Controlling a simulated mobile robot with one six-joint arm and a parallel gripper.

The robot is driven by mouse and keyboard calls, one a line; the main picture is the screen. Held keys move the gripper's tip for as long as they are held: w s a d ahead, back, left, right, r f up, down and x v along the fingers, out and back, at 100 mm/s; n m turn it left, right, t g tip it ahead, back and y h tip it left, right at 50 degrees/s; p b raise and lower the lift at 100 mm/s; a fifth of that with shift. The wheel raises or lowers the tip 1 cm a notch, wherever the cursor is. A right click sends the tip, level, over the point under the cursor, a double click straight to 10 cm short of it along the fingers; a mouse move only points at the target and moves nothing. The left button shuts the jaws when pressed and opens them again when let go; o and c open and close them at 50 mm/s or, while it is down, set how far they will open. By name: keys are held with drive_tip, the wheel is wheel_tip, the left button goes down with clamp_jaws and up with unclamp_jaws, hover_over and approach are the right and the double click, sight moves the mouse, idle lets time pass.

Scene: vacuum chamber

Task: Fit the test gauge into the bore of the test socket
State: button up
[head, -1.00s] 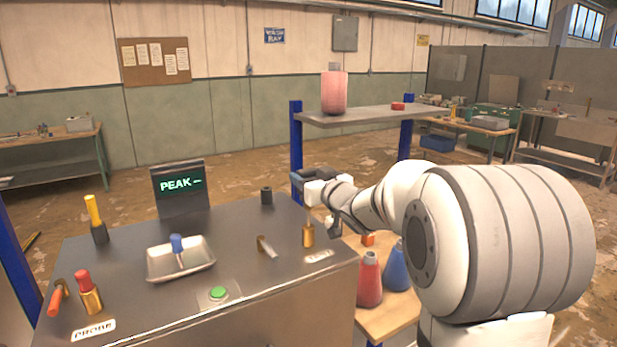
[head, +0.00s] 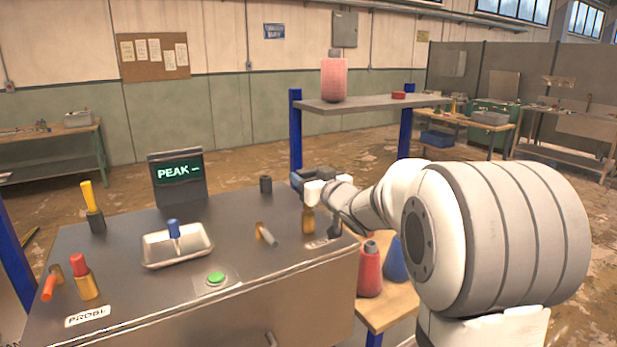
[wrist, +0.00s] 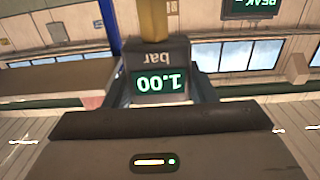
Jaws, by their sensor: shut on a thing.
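The test gauge (wrist: 160,80) is a dark box with a lit display that reads 1.00 bar, upside down in the wrist view. My gripper (head: 312,188) is shut on it, above the right end of the bench. The brass test socket (head: 308,222) stands upright just below my gripper, behind a small white label. The wrist view shows a brass column (wrist: 153,20) meeting the gauge body on its stem side. My gripper hides most of the gauge in the head view. I cannot see the bore or how deep the stem sits.
The bench (head: 150,290) also holds a tray (head: 165,258) with a blue-handled tool, a green button (head: 215,278), a PEAK display (head: 178,172), a leaning fitting (head: 266,235) and a red-topped brass piece (head: 85,280). A shelf (head: 370,106) stands behind my arm; bottles (head: 370,270) stand right.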

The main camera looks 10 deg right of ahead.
drive_tip(key=shift+f, duration=0.1)
idle(0.3)
drive_tip(key=shift+f+b, duration=0.5)
drive_tip(key=o, duration=1.1)
drive_tip(key=b+v, duration=0.1)
drive_tip(key=v, duration=0.6)
drive_tip(key=shift+s+d+r, duration=0.1)
drive_tip(key=shift+s+d, duration=0.05)
drive_tip(key=shift+s, duration=0.25)
